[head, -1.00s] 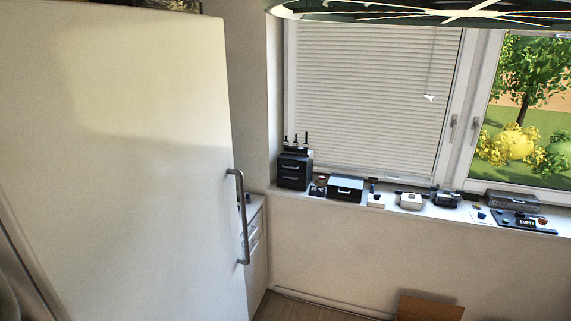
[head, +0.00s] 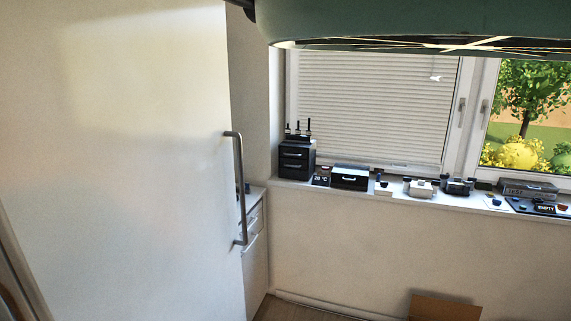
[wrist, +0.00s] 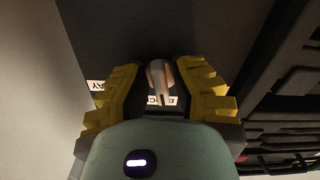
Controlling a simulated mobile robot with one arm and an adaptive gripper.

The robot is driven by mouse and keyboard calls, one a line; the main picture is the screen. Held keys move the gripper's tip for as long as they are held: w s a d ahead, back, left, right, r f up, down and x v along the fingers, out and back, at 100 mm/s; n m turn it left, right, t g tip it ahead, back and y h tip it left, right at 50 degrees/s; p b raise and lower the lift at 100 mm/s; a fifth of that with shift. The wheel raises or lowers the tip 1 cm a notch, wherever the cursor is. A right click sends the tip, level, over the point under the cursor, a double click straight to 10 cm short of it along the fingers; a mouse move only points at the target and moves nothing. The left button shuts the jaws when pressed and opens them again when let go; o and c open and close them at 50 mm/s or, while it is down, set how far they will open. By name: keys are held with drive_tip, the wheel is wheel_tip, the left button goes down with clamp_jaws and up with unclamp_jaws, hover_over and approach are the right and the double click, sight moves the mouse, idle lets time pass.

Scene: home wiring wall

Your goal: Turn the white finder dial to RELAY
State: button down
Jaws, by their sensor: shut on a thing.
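The white finder dial (wrist: 160,76) shows in the wrist view as a pale, tapered knob on a dark panel. My gripper (wrist: 166,84), with yellow ribbed fingers, is shut on it, one finger at each side. The knob's narrow end points down in the picture, over a white label (wrist: 153,100) that is partly hidden and not fully readable. Another label (wrist: 97,85), ending in "AY", sits to the left, partly covered by the left finger. The head view does not show my gripper or the dial clearly.
In the head view, a windowsill (head: 400,196) carries several small devices, including a black drawer unit (head: 296,160). A large white door (head: 120,160) with a grey handle (head: 240,190) fills the left. A green rounded shape (head: 420,25) covers the top. A dark ribbed structure (wrist: 285,90) is right in the wrist view.

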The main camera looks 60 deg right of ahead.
drive_tip(key=m+b, duration=0.1)
drive_tip(key=b, duration=0.1)
drive_tip(key=f+m+b, duration=0.1)
drive_tip(key=m+b, duration=0.1)
drive_tip(key=shift+a+f, duration=0.1)
drive_tip(key=m+b, duration=0.3)
drive_tip(key=b, duration=0.1)
drive_tip(key=shift+m, duration=0.3)
drive_tip(key=m, duration=0.1)
drive_tip(key=m+b, duration=0.1)
drive_tip(key=shift+a+r+m+b, duration=0.1)
drive_tip(key=shift+r+m+b, duration=0.15)
drive_tip(key=shift+m+b, duration=0.05)
drive_tip(key=shift+w+a+m, duration=0.1)
drive_tip(key=shift+m, duration=1.9)
drive_tip(key=c, duration=1)
unclamp_jaws()
drive_tip(key=shift+r, duration=0.35)
